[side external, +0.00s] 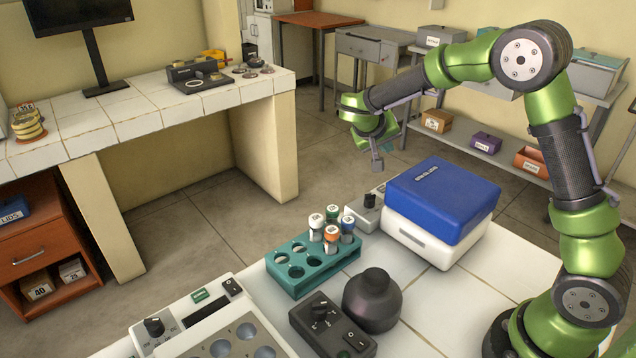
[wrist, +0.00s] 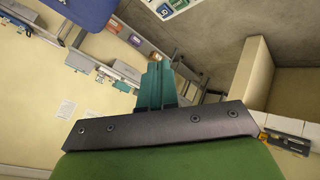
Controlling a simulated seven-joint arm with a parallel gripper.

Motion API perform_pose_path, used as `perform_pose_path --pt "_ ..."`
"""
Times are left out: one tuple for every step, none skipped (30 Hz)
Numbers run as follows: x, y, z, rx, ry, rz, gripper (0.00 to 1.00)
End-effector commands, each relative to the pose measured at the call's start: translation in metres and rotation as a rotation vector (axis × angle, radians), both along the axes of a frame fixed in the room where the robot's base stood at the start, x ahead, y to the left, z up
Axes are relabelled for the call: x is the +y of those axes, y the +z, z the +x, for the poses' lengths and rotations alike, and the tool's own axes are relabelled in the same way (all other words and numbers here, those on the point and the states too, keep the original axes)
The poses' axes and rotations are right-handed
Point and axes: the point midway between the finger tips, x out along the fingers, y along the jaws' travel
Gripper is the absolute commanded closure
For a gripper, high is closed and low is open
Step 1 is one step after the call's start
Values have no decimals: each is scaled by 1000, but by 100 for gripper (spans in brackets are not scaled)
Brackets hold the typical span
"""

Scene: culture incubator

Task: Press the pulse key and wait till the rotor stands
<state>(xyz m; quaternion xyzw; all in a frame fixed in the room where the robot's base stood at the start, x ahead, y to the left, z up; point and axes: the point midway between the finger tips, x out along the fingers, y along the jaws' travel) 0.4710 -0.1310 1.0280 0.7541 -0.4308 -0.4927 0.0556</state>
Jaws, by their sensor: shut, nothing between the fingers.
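A white bench unit with a shut blue lid (side external: 441,198), which looks like the centrifuge, stands at the back of the tiled bench. Its rotor is hidden under the lid. A low grey control panel with a dark knob (side external: 369,201) is at its left side. I cannot tell which square is the pulse key. My gripper (side external: 378,164) is shut and empty, above and apart from the panel; its teal fingers (wrist: 155,85) are together.
A teal rack (side external: 312,266) with several capped tubes stands left of the unit. A dark rounded vessel (side external: 372,300) and a black knob box (side external: 331,325) are in front. A device with round wells (side external: 230,335) is at front left. Air around my gripper is clear.

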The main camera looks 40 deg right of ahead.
Motion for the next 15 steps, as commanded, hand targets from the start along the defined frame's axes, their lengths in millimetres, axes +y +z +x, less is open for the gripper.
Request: perform_pose_path --pt "0 0 0 0 0 0 100" --pt "0 0 0 0 1 1 100" --pt "0 0 0 0 1 1 100" --pt "0 0 0 0 1 1 100" --pt "0 0 0 0 1 1 100" --pt "0 0 0 0 1 1 100" --pt "0 0 0 0 1 1 100" --pt "0 -1 0 1 1 1 100" --pt "0 -3 0 2 1 1 100" --pt "0 -4 0 2 1 1 100" --pt "0 -6 0 2 2 1 100" --pt "0 -10 0 3 3 1 100" --pt "0 -13 0 2 2 1 100" --pt "0 -17 0 3 3 1 100" --pt "0 -22 0 5 2 0 100"
